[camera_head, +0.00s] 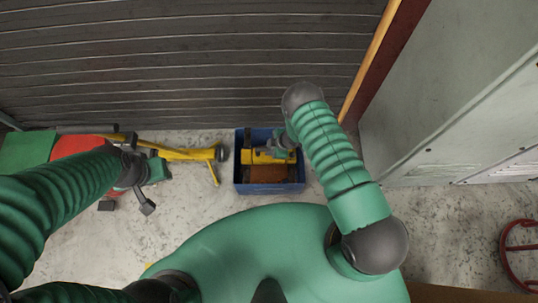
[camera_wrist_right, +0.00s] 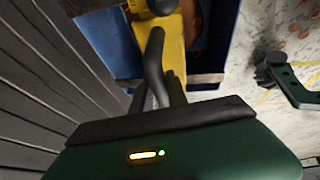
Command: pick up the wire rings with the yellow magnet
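The yellow magnet (camera_head: 258,157) is in the blue crate (camera_head: 241,182), and part of it also shows in the wrist view (camera_wrist_right: 172,60). Orange-brown wire rings (camera_head: 267,170) lie in the near part of the crate, close beside or under the magnet. My right gripper (camera_head: 284,147) reaches into the crate at the magnet. In the wrist view its dark fingers (camera_wrist_right: 156,65) come close together at the magnet's handle, which they mostly hide. My left gripper (camera_head: 158,189) is empty, its fingers spread, over the floor left of the crate.
A yellow pallet-jack-like frame (camera_head: 185,154) with a wheel stands left of the crate, beside a red and green thing (camera_head: 80,146). A dark slatted wall (camera_head: 200,60) stands behind. A grey cabinet (camera_head: 440,110) is at the right, and a red ring-shaped stand (camera_head: 520,250) at lower right.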

